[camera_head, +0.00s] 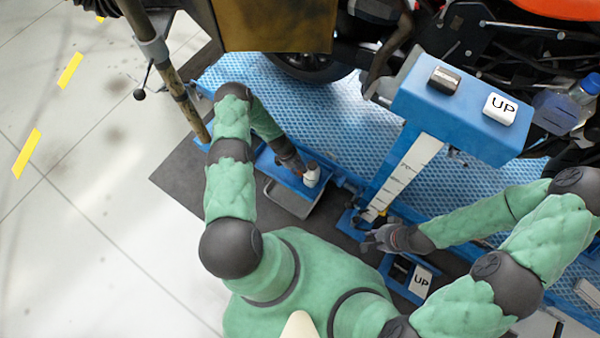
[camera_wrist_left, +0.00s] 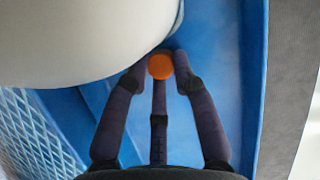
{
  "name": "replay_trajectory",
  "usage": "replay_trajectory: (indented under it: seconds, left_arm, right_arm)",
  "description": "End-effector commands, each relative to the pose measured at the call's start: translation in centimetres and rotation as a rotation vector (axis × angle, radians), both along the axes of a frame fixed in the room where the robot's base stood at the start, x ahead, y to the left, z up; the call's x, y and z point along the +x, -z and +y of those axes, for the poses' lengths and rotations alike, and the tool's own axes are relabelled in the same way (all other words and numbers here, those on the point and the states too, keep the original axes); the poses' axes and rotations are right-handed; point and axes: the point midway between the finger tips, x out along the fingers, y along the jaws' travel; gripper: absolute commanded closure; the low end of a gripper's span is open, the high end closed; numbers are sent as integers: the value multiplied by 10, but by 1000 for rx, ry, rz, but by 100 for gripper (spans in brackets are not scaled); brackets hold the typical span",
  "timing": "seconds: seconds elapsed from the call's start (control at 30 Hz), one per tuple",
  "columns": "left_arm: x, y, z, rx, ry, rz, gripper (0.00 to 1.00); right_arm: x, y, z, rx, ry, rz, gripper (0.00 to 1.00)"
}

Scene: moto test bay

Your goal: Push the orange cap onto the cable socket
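The orange cap (camera_wrist_left: 160,66) shows in the left wrist view as a small round orange disc. The three dark fingertips of my left gripper (camera_wrist_left: 160,72) close in around it, and it appears held between them, over a blue surface. In the head view my left gripper (camera_head: 302,170) is at the blue tray beside a white cylindrical container (camera_head: 312,175); the cap is hidden there. My right gripper (camera_head: 374,240) is low, in front of the blue lift post; its finger opening is unclear. I cannot make out the cable socket.
The white container (camera_wrist_left: 75,35) fills the upper left of the left wrist view, close to my fingers. A blue post with a scale (camera_head: 410,175) stands between my arms under a blue box (camera_head: 455,105) marked UP. A grey bin (camera_head: 288,198) hangs below the blue tray.

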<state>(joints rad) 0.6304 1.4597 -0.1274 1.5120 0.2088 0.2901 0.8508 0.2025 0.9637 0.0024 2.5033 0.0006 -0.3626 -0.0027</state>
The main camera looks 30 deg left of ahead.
Motion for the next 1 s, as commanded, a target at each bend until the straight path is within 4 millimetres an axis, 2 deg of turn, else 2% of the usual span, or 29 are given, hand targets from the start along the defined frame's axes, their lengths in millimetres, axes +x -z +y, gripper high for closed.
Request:
replay_trajectory:
  seconds: [0.37, 0.47, 0.8, 1.0]
  left_arm:
    - [0, -4, 0, 0, 0, 0, 87]
    - [1, -15, 1, 1, 0, -1, 87]
    - [0, -78, 0, 0, 1, 0, 87]
    - [0, -97, 0, 0, 1, 0, 87]
  right_arm:
    - [0, -2, 0, 0, 0, 0, 73]
    - [0, -8, 0, 0, 0, 0, 73]
    - [0, -39, 0, 0, 0, 0, 73]
    - [0, -46, 0, 0, 0, 0, 73]
